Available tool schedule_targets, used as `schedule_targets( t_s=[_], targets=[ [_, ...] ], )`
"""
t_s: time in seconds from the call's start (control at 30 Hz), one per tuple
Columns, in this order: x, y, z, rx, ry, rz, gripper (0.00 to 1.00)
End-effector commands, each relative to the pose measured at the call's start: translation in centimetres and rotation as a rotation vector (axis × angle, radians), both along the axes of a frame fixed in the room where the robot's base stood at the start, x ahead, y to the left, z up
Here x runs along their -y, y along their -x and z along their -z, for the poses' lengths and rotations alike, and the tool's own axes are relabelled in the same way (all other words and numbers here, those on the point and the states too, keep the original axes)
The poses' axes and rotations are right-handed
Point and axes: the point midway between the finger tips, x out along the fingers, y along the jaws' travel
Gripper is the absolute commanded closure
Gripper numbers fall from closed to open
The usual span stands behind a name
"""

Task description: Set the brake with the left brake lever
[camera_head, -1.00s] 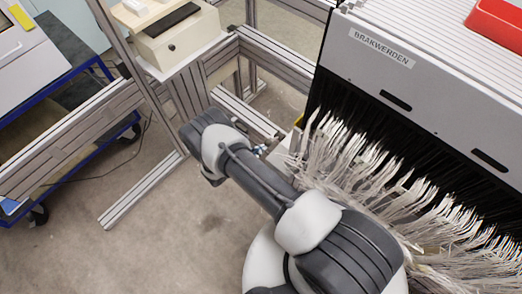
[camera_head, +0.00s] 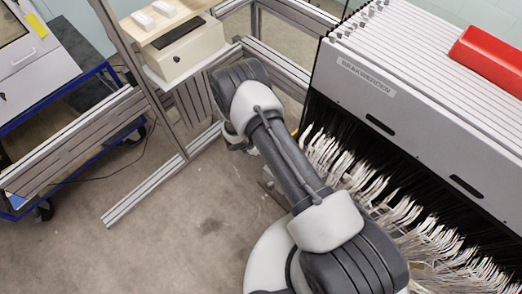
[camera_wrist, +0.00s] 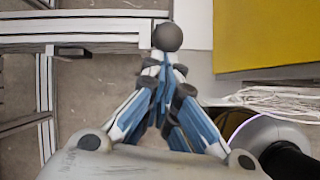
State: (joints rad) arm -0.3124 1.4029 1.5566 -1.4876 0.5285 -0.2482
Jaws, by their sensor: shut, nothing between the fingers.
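A dark round knob (camera_wrist: 167,37), apparently the end of the brake lever, shows at the top middle of the wrist view. My gripper (camera_wrist: 163,62) has its blue and white fingers shut with nothing between them. The tips lie just below the knob in the picture; I cannot tell whether they touch it. The lever's shaft is not clearly visible. In the head view my arm hides the gripper, and I cannot make out the lever there.
The grey machine cabinet (camera_head: 420,115) stands at right with pale threads (camera_head: 365,190) hanging below it and a red object (camera_head: 490,58) on top. A metal frame (camera_head: 150,195) stands at left. A yellow panel (camera_wrist: 265,35) shows in the wrist view. Floor (camera_head: 170,250) at lower left is clear.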

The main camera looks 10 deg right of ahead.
Motion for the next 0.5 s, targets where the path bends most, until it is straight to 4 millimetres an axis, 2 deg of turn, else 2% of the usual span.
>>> schedule_targets(
  t_s=[0.2,0.5],
  targets=[
    [1.6,-1.3,-1.2,0.003,0.002,0.002,1.00],
    [3.0,-2.2,-2.0,0.003,0.002,0.001,1.00]
  ],
)
